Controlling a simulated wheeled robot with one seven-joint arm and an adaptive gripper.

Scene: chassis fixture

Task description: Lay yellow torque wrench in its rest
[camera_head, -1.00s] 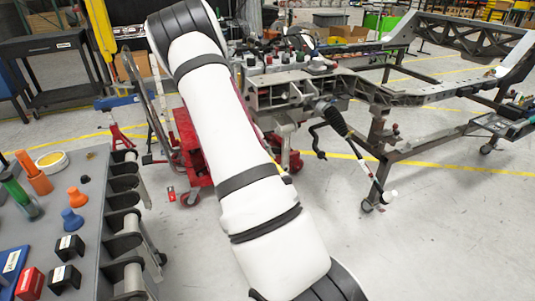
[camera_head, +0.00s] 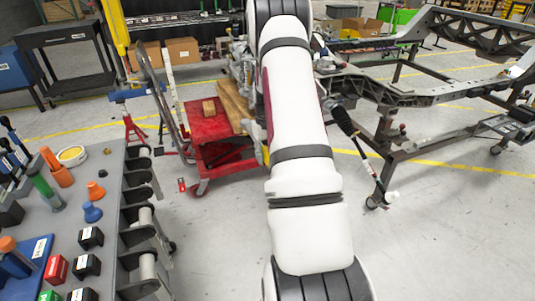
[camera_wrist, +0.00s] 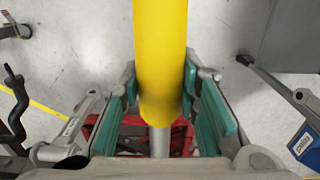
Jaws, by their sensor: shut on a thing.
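In the wrist view, the yellow torque wrench's thick yellow handle (camera_wrist: 160,50) runs from the top edge down between the green pads of my gripper (camera_wrist: 160,95). The pads are shut on it from both sides. A thinner grey shaft (camera_wrist: 159,142) continues below the yellow part, over something red. In the head view my arm hides the gripper and most or all of the wrench. Dark hook-shaped holders (camera_head: 140,195) line the right edge of the grey bench at left. I cannot tell which holder is the wrench's rest.
The grey bench top (camera_head: 115,170) carries orange, blue and black parts. A red cart (camera_head: 208,127) with wooden pieces stands behind it. A metal chassis frame (camera_head: 440,95) stands at right, with a black-handled tool (camera_head: 355,135) hanging near its corner.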

